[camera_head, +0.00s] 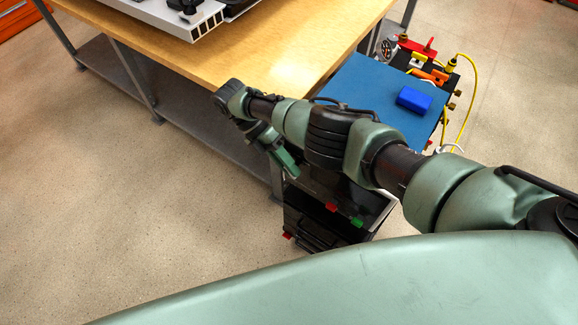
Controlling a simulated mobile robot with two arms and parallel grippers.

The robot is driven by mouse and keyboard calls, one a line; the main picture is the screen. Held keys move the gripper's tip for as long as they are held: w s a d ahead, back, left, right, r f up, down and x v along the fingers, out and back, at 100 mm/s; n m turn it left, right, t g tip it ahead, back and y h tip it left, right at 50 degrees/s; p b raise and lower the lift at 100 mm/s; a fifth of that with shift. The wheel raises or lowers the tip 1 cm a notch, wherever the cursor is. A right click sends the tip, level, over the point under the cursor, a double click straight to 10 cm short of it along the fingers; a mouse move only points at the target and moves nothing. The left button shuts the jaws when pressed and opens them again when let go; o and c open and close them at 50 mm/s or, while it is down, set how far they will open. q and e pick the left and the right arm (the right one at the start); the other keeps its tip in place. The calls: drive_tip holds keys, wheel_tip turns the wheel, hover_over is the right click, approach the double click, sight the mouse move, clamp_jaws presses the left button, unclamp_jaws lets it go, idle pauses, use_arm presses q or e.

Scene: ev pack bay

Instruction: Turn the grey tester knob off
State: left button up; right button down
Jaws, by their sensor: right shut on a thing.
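My right arm reaches in from the right across the cart, and its wrist bends down at the left end. My right gripper (291,172) points down and right, close to the dark front of the cart (312,222). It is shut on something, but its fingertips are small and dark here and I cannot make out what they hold. I cannot make out the grey tester knob; my arm covers part of that area. My left gripper is not in view.
A wooden workbench (255,62) with a light metal pack (178,14) stands behind. The cart's blue top (362,83) carries a blue block (414,99). Gauges, red and orange fittings and a yellow hose (470,92) are at its far right. Floor (90,200) is clear at left.

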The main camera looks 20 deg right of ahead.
idle(0.5)
drive_tip(key=c, duration=1.5)
unclamp_jaws()
